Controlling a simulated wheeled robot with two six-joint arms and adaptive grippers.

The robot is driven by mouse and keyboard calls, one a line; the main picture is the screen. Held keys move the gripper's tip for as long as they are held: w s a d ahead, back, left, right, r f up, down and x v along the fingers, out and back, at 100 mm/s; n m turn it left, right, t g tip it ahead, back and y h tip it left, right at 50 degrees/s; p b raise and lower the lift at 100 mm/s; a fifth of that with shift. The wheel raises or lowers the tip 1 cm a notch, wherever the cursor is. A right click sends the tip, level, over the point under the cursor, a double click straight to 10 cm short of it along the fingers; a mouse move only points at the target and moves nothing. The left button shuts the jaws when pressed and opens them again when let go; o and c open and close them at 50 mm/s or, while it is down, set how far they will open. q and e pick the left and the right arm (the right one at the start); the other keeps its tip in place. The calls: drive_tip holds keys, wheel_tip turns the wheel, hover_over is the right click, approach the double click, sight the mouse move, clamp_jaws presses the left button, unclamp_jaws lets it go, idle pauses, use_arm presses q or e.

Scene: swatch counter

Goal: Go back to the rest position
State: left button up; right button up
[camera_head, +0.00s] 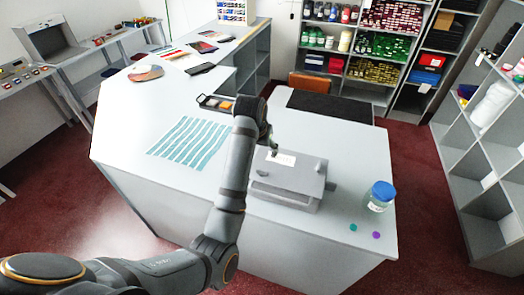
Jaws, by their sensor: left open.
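My left arm comes in from the bottom left and reaches up over the counter (133,110). My left gripper (272,147) is at its end, small in the view, just above the back edge of a grey box-shaped device (285,182) with a white label. It is open, and I see nothing held in it. I cannot tell whether it touches the device. My right gripper is not in view.
A blue-lidded jar (381,196), a teal disc (353,227) and a purple disc (376,235) are at the counter's right end. Teal strips (190,143) and a dark palette tray (216,103) lie left of my arm. Shelves (350,50) stand behind.

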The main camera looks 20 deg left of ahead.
use_arm(q)
drive_tip(key=s+a+f, duration=0.1)
drive_tip(key=f, duration=0.1)
drive_tip(key=s+f, duration=0.2)
drive_tip(key=s+a+f, duration=0.1)
drive_tip(key=shift+s+a+f, duration=0.3)
drive_tip(key=shift+s+f, duration=0.05)
drive_tip(key=shift+f, duration=0.05)
drive_tip(key=s+a+f+g+y, duration=0.1)
drive_tip(key=s+a+f, duration=0.15)
drive_tip(key=s, duration=0.85)
drive_tip(key=s+a+f, duration=0.2)
drive_tip(key=s+f, duration=0.2)
drive_tip(key=s, duration=0.7)
wheel_tip(320, 180, down, 34)
drive_tip(key=s+a+g+b, duration=0.1)
drive_tip(key=s+a+b, duration=0.2)
drive_tip(key=b, duration=0.5)
drive_tip(key=s+a+f+g+b, duration=0.1)
drive_tip(key=s+f+b, duration=0.4)
drive_tip(key=s+f, duration=1.3)
wheel_tip(320, 180, down, 4)
drive_tip(key=shift+f, duration=0.15)
